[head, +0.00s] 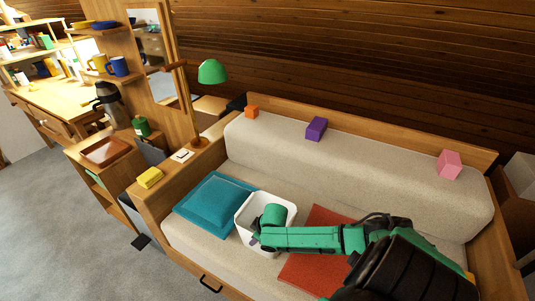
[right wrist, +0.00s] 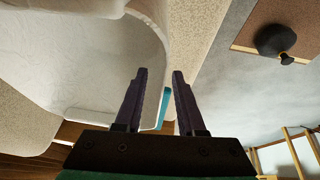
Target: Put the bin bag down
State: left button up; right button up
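A white bin (head: 289,209) stands on the sofa seat between the teal cushion (head: 212,204) and a red mat. My right arm reaches in from the right to the bin. My left gripper is not in view.
The sofa back holds an orange block (head: 252,112), a purple block (head: 316,128) and a pink block (head: 449,164). A green lamp (head: 212,72) and a yellow item (head: 150,177) are at the left end. Grey floor (head: 60,225) is open at left.

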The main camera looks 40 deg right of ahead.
jog(key=shift+f, duration=0.1)
grip_shut()
dwell(1.5)
